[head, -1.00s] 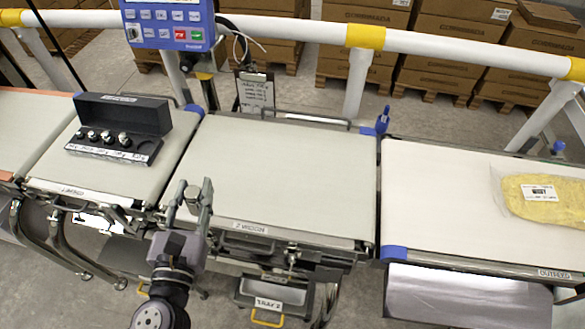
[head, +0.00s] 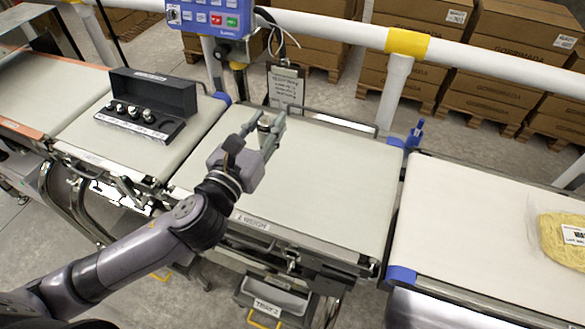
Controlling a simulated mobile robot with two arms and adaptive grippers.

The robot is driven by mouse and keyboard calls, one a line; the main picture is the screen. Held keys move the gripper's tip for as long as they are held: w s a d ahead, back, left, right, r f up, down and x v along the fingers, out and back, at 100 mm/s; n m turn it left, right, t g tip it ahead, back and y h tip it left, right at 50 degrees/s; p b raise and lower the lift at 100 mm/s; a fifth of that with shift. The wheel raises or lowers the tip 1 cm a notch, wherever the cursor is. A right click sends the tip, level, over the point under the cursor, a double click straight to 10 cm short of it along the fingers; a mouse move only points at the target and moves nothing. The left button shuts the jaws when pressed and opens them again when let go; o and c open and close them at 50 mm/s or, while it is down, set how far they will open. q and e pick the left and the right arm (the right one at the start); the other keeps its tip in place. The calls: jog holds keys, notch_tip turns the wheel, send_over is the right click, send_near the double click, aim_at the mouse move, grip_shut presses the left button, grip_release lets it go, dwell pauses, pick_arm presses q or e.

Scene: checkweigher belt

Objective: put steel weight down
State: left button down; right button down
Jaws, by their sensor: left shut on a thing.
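My left gripper (head: 266,126) reaches over the rear left part of the middle weighing belt (head: 325,185). Its fingers are shut on a small steel weight (head: 264,122), which shows only partly between them. I cannot tell whether the weight touches the belt. A black open case (head: 170,92) with several other steel weights in its front row stands on the belt section to the left. My right gripper is not in view.
A blue control panel (head: 213,17) and a clipboard (head: 285,87) stand behind the belt. A bag of yellow food (head: 562,240) lies on the right belt (head: 480,225). A white rail (head: 330,30) runs behind. The middle belt's right part is clear.

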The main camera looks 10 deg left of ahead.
pick_arm(q)
jog(key=w+d+r+m+h+b, duration=0.1)
jog(key=w+d+r+h+b, duration=0.15)
jog(key=w+r, duration=0.2)
jog(key=shift+g, duration=0.4)
notch_tip(320, 180, down, 16)
jog(key=b, duration=0.4)
jog(key=shift+w+a+f, duration=0.1)
jog(key=shift+a+f, duration=0.05)
jog(key=shift+f, duration=0.05)
jog(key=shift+f+b, duration=0.5)
jog(key=shift+f, duration=1.45)
jog(key=shift+f, duration=0.1)
jog(key=c, duration=1.2)
grip_release()
jog(key=shift+f, duration=0.1)
jog(key=b+v, duration=0.2)
jog(key=v, duration=0.8)
jog(key=shift+s, duration=0.4)
jog(key=shift+s+a+r, duration=0.25)
jog(key=shift+s, duration=0.35)
